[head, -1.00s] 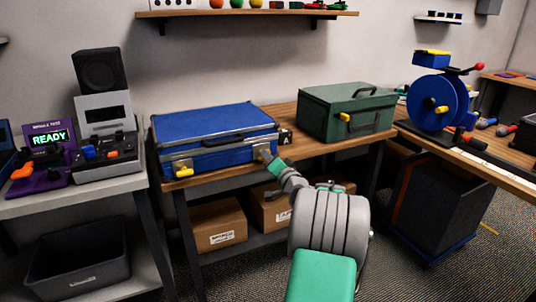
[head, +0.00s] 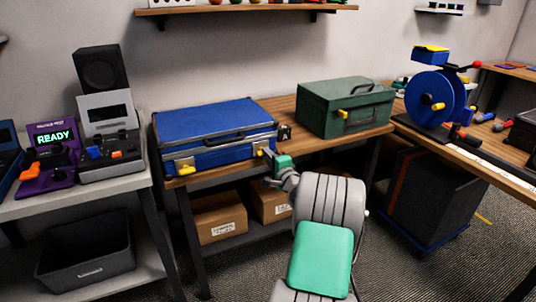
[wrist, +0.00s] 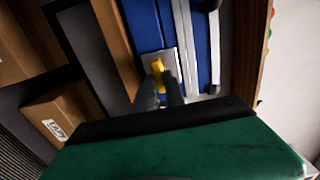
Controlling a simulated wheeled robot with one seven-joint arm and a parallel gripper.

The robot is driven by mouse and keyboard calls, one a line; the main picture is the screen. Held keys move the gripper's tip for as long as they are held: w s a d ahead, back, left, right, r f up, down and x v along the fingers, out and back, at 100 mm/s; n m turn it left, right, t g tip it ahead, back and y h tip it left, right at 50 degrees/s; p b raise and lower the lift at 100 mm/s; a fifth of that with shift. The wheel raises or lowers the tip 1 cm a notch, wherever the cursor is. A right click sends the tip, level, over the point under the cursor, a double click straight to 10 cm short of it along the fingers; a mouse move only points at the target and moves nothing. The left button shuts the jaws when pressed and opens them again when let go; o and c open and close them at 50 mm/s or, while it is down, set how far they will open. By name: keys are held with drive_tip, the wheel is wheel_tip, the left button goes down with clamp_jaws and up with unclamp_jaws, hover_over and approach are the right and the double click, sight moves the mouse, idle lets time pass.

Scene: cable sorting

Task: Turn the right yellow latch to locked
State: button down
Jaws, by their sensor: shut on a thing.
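The blue case (head: 215,133) lies closed on the wooden bench, with two yellow latches on its front. The right yellow latch (head: 261,151) sits on a pale metal plate near the case's front right corner. In the wrist view, the right yellow latch (wrist: 158,71) stands out between my dark fingertips, slightly tilted. My gripper (wrist: 160,90) is shut on it; the fingers hide its lower part. In the head view my gripper (head: 268,156) reaches the latch from the front right. The left yellow latch (head: 186,170) is free and lies roughly sideways.
A green toolbox (head: 346,107) with a yellow latch stands right of the case on the bench (head: 290,110). Cardboard boxes (head: 218,219) sit on the shelf below. A blue cable reel (head: 438,102) stands at right. Open floor lies in front of the bench.

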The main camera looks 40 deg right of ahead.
idle(0.4)
drive_tip(key=c, duration=1.4)
unclamp_jaws()
drive_tip(key=shift+s, duration=0.1)
drive_tip(key=v, duration=0.7)
drive_tip(key=shift+s, duration=0.3)
drive_tip(key=shift+a, duration=0.15)
